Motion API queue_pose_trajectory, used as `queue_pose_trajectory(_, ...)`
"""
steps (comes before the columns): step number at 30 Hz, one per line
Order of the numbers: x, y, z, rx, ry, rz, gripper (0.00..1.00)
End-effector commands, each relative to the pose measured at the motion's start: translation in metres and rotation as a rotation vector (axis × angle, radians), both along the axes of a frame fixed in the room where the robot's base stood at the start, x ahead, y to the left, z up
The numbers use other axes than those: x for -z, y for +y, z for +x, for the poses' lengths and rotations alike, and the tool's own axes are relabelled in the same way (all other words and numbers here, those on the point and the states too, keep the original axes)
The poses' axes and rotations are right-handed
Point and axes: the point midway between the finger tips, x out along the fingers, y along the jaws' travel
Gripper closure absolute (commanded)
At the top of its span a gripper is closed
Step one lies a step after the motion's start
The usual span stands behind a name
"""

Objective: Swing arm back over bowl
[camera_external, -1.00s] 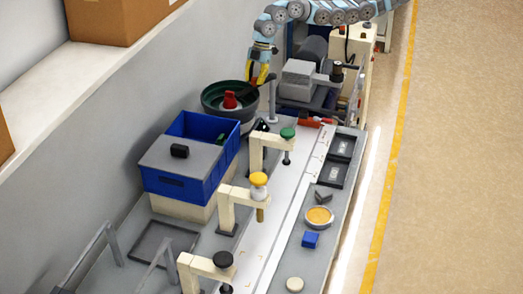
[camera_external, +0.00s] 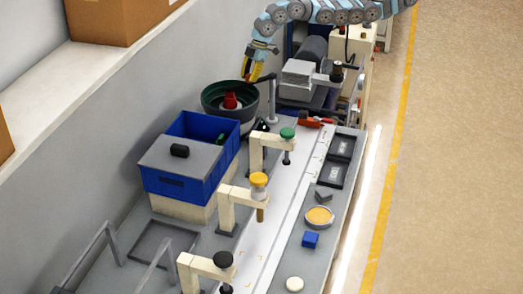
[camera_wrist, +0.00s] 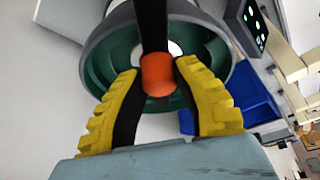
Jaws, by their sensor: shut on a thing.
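The feeder bowl (camera_external: 209,101), dark with a green inside and a red centre piece (camera_external: 230,100), stands at the back of the bench. It also shows in the wrist view (camera_wrist: 98,62). A dark swing arm (camera_external: 262,78) runs from a grey post (camera_external: 271,100) at the bowl's right. In the wrist view the dark bar (camera_wrist: 153,25) comes down from the top to an orange cylindrical grip (camera_wrist: 158,75). My gripper (camera_external: 246,76) is at the bowl's far rim. Its yellow fingers are shut on the orange grip (camera_wrist: 157,85), with the bowl behind it.
A blue bin (camera_external: 225,150) with a grey lid part stands in front of the bowl. A grey machine (camera_external: 300,80) stands to the right. Cream clamp stands with green (camera_external: 287,133), yellow and black knobs line the bench. The floor at right is clear.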

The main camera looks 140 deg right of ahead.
Motion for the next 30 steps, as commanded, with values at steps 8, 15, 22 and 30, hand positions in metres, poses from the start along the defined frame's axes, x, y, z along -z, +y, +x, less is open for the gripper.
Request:
queue_pose_trajectory(8,0.001,-0.001,-0.001,0.000,0.001,-0.001,0.40)
queue_pose_trajectory(15,0.000,-0.001,0.000,0.000,0.000,-0.001,0.40)
queue_pose_trajectory(22,-0.005,-0.001,-0.002,0.001,-0.001,-0.001,0.40)
queue_pose_trajectory(30,-0.026,0.000,-0.011,0.001,-0.003,-0.003,0.40)
